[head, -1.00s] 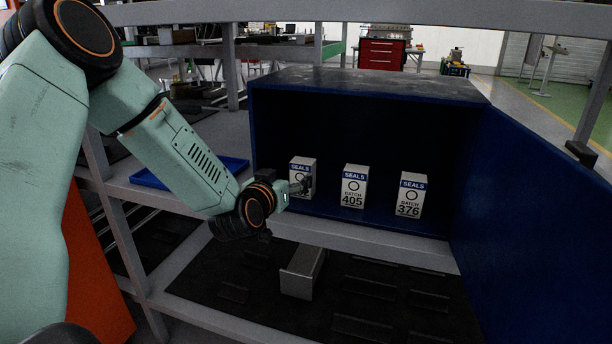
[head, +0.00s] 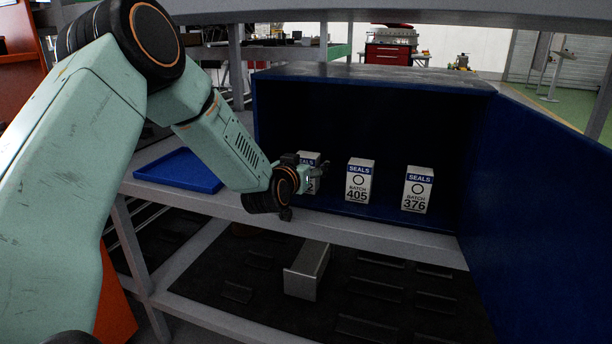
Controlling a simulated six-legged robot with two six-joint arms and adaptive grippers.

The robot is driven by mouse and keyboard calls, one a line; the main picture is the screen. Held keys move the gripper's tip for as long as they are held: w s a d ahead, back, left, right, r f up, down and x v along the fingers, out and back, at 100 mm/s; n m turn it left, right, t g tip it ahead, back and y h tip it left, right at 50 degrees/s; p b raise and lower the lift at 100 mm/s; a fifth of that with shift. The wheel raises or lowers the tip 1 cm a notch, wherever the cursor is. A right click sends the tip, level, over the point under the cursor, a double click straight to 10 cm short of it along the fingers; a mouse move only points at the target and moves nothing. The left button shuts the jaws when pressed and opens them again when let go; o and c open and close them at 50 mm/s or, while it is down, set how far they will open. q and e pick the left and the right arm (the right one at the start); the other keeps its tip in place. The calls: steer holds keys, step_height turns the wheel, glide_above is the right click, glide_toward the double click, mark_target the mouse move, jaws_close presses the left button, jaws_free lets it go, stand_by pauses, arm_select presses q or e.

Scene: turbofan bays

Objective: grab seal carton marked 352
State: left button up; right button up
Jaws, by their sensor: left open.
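Three white and blue seal cartons stand upright in a row inside an open blue cabinet (head: 388,76). The leftmost carton (head: 309,157) is mostly hidden by my left gripper (head: 322,172); only its top, part of its blue band and a final digit 2 show, so I cannot read its full number. The middle carton (head: 360,181) reads 405 and the right carton (head: 417,190) reads 376. My left gripper is open, in front of the leftmost carton. I cannot tell whether it touches it. My right gripper is out of view.
The cabinet's blue door (head: 540,200) stands open on the right. An empty-looking blue tray (head: 180,170) lies on the shelf to the left. A grey metal block (head: 306,270) sits on the lower shelf. A grey beam crosses above the cabinet.

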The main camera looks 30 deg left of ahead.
arm_select(q)
steer(key=shift+d+r, duration=0.1)
steer(key=shift+d, duration=0.1)
steer(key=c, duration=0.3)
steer(key=shift+a, duration=0.15)
steer(key=c, duration=1)
